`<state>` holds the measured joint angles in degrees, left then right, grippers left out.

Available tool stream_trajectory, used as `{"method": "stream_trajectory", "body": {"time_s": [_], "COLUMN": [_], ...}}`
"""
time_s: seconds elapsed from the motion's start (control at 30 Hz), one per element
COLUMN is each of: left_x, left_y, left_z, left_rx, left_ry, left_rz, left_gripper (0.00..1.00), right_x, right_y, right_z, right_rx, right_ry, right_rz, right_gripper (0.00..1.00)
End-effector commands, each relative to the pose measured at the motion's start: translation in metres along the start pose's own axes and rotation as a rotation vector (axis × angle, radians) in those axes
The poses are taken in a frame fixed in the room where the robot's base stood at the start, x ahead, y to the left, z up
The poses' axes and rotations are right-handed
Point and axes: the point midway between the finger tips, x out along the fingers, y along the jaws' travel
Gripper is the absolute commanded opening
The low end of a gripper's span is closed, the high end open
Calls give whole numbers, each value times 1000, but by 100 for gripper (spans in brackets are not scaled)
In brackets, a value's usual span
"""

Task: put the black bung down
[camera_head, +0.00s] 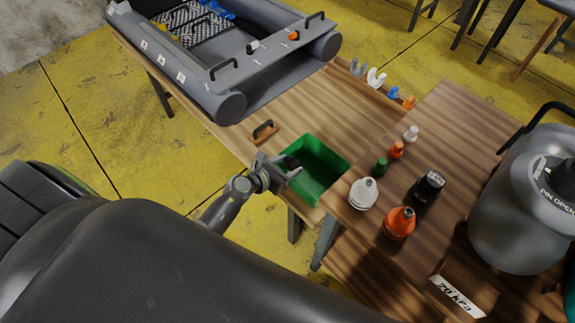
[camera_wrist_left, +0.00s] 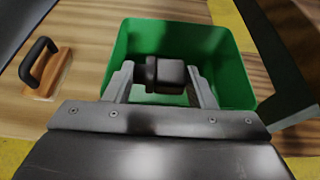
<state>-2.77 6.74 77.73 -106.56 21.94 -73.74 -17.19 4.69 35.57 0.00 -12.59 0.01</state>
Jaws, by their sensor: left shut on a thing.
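My left gripper (camera_head: 286,173) is at the left side of a green bin (camera_head: 325,158) on the wooden table. In the left wrist view, the left gripper (camera_wrist_left: 165,80) is shut on the black bung (camera_wrist_left: 168,74). The bung is dark and rounded, with a narrower end to the left. In the head view (camera_head: 291,163) it is small and partly hidden by the fingers. My right gripper is not in view.
A wooden block with a black handle (camera_head: 265,132) lies left of the bin. A grey inflatable boat (camera_head: 225,60) is behind it. Several bungs and bottles, including an orange bottle (camera_head: 400,222), and a large grey cylinder (camera_head: 525,200) stand on the right table.

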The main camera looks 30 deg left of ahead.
Motion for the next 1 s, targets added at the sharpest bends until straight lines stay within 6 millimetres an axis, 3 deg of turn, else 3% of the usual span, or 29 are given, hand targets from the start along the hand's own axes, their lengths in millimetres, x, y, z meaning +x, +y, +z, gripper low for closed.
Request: {"method": "stream_trajectory", "body": {"time_s": [0.43, 0.47, 0.6, 1.0], "left_x": [4, 4, 4, 2], "left_y": [0, 0, 0, 0], "left_z": [-10, -10, -10, -5], "left_rx": [1, 1, 0, 0], "left_ry": [0, 0, 0, 0], "left_rz": [0, 0, 0, 0], "left_gripper": [24, 53, 71, 72], "right_x": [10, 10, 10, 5], "right_y": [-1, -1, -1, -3], "right_z": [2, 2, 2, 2], "right_rx": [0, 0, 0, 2], "right_ry": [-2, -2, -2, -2], "right_rz": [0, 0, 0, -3], "right_gripper": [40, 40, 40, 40]}}
